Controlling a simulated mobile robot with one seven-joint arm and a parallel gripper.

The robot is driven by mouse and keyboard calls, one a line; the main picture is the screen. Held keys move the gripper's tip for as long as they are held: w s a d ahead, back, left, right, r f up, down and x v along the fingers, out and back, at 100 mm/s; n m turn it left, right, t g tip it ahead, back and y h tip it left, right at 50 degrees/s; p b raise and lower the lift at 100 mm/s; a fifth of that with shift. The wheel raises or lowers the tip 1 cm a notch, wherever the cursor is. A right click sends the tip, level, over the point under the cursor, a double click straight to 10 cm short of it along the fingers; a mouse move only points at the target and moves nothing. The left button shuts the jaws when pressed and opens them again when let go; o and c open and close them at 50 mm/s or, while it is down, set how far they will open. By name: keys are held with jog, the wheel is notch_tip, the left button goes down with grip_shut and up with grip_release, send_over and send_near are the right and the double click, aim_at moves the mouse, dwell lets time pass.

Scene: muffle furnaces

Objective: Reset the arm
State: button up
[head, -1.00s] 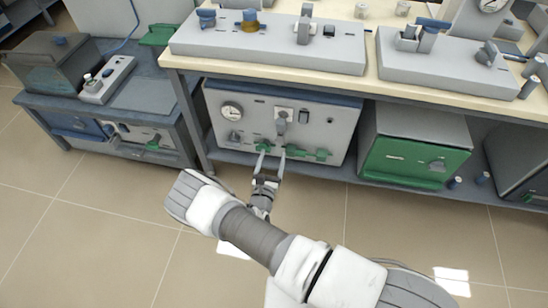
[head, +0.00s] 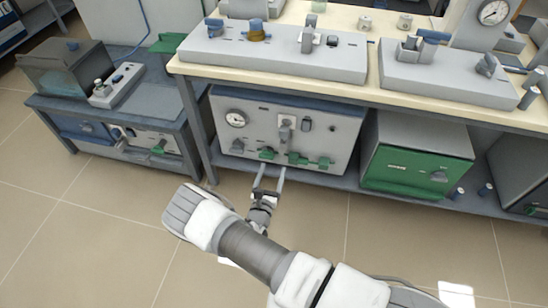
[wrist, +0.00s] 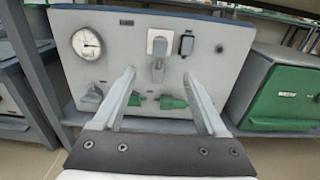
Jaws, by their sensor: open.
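My gripper (head: 271,176) is open and empty, its two fingers apart and pointing at the front of a grey control box on the low shelf. The control box (head: 338,125) has a round dial, a lever switch, a dark socket and several green knobs along its lower front. In the wrist view the gripper fingers (wrist: 159,92) frame the lever switch (wrist: 158,50), with green knobs (wrist: 172,102) between and behind them. The fingers look apart from the box in the head view. My arm reaches in from the lower right.
A green-fronted box (head: 410,172) stands right of the control box on the same shelf. The bench top (head: 375,88) above carries grey panels with knobs. A low table (head: 150,108) stands at left. The tiled floor (head: 90,220) in front is clear.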

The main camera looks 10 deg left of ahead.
jog(key=w+d+r+m+g+h, duration=0.1)
jog(key=d+r+m+g+h, duration=0.45)
jog(key=d+r+m, duration=0.4)
jog(key=d+r+m+g+h, duration=0.4)
jog(key=d+r+m+h, duration=0.25)
jog(key=r, duration=0.55)
jog(key=s+d+r+m+g+y, duration=0.2)
jog(key=s+d+r+m+g, duration=0.3)
jog(key=r+m, duration=0.15)
jog(key=s+r+m+t+y, duration=0.1)
jog(key=s+r+m+y, duration=0.5)
jog(key=s+r, duration=0.4)
jog(key=s+r+m+t+y, duration=0.1)
jog(key=s+r+m+y, duration=0.6)
jog(key=s, duration=0.5)
notch_tip(320, 180, up, 17)
jog(key=h+p, duration=0.1)
jog(key=p, duration=1.5)
jog(key=shift+d+n+p, duration=0.3)
jog(key=shift+d+n, duration=0.05)
jog(key=shift+d, duration=0.05)
jog(key=shift+a, duration=0.1)
